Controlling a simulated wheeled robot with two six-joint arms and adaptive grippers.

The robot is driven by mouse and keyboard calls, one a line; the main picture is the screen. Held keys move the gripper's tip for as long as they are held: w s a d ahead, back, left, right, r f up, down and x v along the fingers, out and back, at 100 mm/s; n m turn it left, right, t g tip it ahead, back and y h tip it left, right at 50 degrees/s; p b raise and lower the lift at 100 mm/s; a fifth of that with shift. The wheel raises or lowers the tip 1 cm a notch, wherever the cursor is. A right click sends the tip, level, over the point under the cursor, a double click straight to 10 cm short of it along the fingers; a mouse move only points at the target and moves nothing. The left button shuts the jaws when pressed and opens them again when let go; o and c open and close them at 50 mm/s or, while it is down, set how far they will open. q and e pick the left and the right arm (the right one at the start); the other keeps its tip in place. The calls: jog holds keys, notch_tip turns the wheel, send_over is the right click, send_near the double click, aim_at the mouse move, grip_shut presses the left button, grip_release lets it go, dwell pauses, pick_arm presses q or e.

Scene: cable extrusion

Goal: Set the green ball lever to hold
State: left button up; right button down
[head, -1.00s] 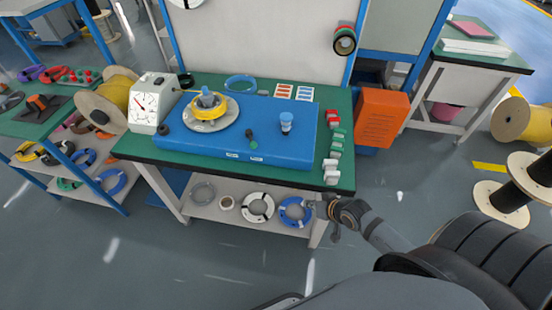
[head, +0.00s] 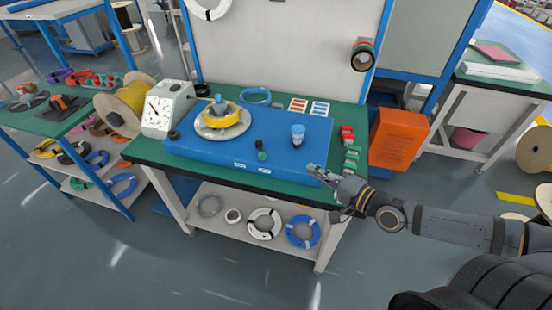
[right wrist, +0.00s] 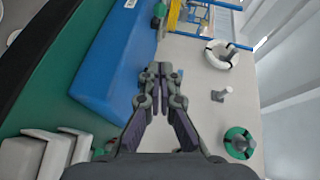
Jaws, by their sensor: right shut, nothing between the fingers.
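The green ball lever (head: 261,147) is on the top of the blue machine box (head: 215,150), near its front edge. It is a short dark lever, and its green end is nearest me. Two small white labels (head: 251,167) sit on the box front below it, too small to read. My right gripper (head: 314,171) is shut and empty by the box's front right corner, to the right of and apart from the lever. In the right wrist view the shut fingers (right wrist: 158,76) point past the blue box (right wrist: 113,62). My left gripper is not in view.
A yellow ring on a round plate (head: 223,122) and a white gauge (head: 167,108) are to the left. Red, green and white blocks (head: 351,155) line the bench's right edge.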

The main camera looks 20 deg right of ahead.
aim_at(276, 166)
jog(key=w+b, duration=0.1)
jog(key=w+f+b, duration=0.1)
jog(key=b, duration=0.1)
jog(key=shift+a, duration=0.35)
jog(key=p+x, duration=0.1)
jog(key=x, duration=0.1)
jog(key=p+x, duration=0.1)
jog(key=x, duration=0.2)
jog(key=r+p+x, duration=0.1)
jog(key=x, duration=0.2)
jog(key=shift+a, duration=0.2)
jog(key=shift+w+a+f+p, duration=0.15)
jog(key=shift+a+p, duration=0.15)
jog(key=shift+a, duration=0.25)
jog(key=shift+w+a+f+p, duration=0.15)
jog(key=shift+a+p, duration=0.1)
jog(key=shift+a, duration=0.3)
jog(key=shift+w+a+f, duration=0.2)
jog(key=shift+a, duration=0.5)
jog(key=shift+d, duration=0.1)
